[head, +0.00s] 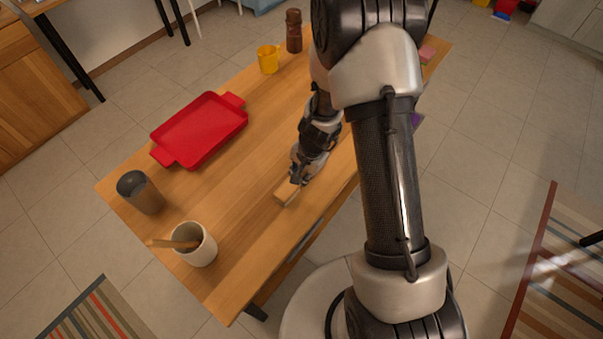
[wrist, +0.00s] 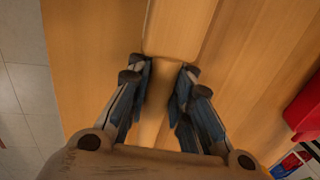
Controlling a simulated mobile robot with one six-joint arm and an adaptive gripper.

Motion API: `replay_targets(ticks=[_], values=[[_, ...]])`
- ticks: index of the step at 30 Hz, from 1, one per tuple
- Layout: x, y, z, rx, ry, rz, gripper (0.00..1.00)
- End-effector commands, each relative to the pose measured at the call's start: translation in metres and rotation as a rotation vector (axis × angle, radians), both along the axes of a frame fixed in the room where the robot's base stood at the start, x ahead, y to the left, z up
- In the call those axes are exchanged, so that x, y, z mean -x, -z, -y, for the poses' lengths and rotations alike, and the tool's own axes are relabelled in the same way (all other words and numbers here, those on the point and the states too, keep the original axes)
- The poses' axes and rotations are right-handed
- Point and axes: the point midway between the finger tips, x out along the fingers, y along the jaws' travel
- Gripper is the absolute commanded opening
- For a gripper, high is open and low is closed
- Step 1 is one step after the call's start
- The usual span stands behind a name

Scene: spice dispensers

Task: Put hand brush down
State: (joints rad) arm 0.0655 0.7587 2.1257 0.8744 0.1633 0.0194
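The hand brush (head: 286,192) is a light wooden piece at the tips of my gripper (head: 298,176), low over the front part of the wooden table. I cannot tell whether it touches the tabletop. In the wrist view, the wide wooden body of the brush (wrist: 180,28) lies ahead of the fingers. Its narrower handle runs back between the two dark fingers of my gripper (wrist: 165,82), which sit close on both sides of it. The bristles are hidden.
On the table (head: 262,125) are a red tray (head: 200,130), a grey cup (head: 139,191), a white cup (head: 196,244) with a wooden utensil, a yellow mug (head: 268,59) and a brown grinder (head: 293,31). Bare tabletop lies between the tray and my gripper.

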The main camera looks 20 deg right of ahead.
Motion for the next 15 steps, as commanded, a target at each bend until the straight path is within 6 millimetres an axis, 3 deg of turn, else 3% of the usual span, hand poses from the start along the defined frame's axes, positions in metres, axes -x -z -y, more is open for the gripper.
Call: replay_targets(ticks=[10,15], values=[[0.0004,0.0004,0.0,0.0,0.001,-0.001,0.39],[0.0006,0.0005,0.0,0.0,0.001,-0.001,0.4]])
